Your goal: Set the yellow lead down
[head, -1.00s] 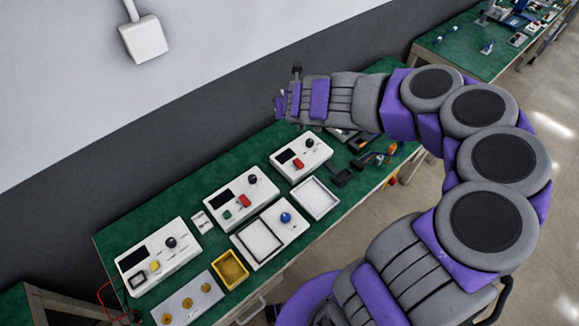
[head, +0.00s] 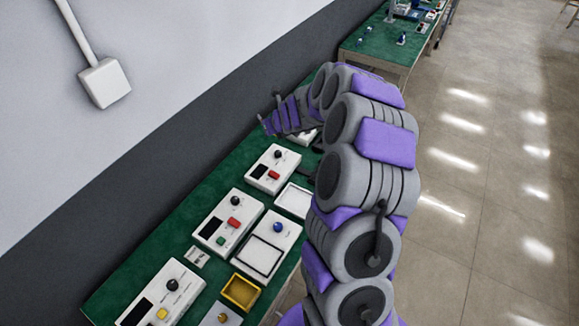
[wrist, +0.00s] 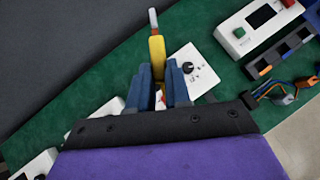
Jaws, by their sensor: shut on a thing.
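The yellow lead (wrist: 157,51) shows in the wrist view as a yellow plug body with a pale tip pointing away. My gripper (wrist: 160,75) is shut on it, its blue fingers on either side of the yellow body. The lead is over the green bench top, in front of a small white box with a black knob (wrist: 188,68). I cannot tell how high above the bench it is. In the head view my gripper (head: 268,122) is at the far end of my arm, over the bench's back edge by the wall, and the lead cannot be made out there.
The green bench (head: 127,277) holds several white instrument boxes, an empty white tray (head: 294,200) and a yellow tray (head: 240,291). In the wrist view, a holder with coloured leads (wrist: 285,60) stands at the right. Bare green bench lies left of my gripper.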

